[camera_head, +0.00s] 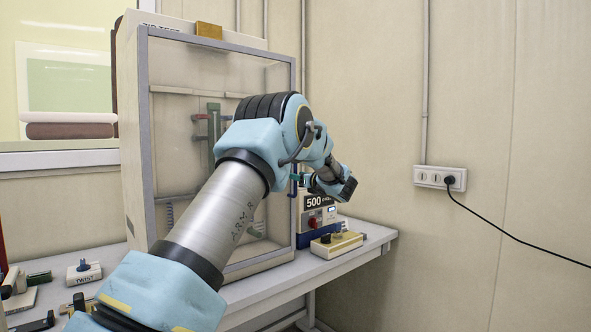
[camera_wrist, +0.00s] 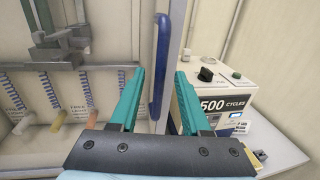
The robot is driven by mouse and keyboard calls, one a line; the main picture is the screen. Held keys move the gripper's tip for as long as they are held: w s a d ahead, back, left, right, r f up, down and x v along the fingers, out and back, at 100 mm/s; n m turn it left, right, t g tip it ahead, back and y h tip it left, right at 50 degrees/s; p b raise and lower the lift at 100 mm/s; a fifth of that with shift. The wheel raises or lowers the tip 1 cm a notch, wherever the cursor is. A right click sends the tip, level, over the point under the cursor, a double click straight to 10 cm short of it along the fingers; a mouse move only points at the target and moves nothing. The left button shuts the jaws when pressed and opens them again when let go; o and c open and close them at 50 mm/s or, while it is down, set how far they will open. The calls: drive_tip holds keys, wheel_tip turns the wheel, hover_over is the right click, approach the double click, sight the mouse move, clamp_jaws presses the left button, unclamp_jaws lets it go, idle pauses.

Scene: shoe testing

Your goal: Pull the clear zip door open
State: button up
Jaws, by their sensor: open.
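The clear zip door (camera_head: 185,70) is a transparent panel in a grey frame on the front of a tall test cabinet. It looks shut in the head view. Its upright blue handle (camera_wrist: 160,65) is near the door's right edge in the wrist view. My gripper (camera_wrist: 160,74) is open, with one teal finger on each side of the handle and visible gaps to both. I cannot tell how deep the handle sits between the fingers. In the head view my arm crosses the door, and my gripper (camera_head: 295,178) is at its right edge, largely hiding the handle.
A white and dark box marked "500 CYCLES" (camera_wrist: 218,104) stands just right of the door; it also shows in the head view (camera_head: 314,203). A small beige block (camera_head: 336,244) is on the bench in front of it. A wall socket (camera_head: 440,177) with a black cable is at right.

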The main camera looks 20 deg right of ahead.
drive_tip(key=shift+p+x, duration=0.3)
drive_tip(key=shift+x, duration=0.8)
clamp_jaws()
idle(0.7)
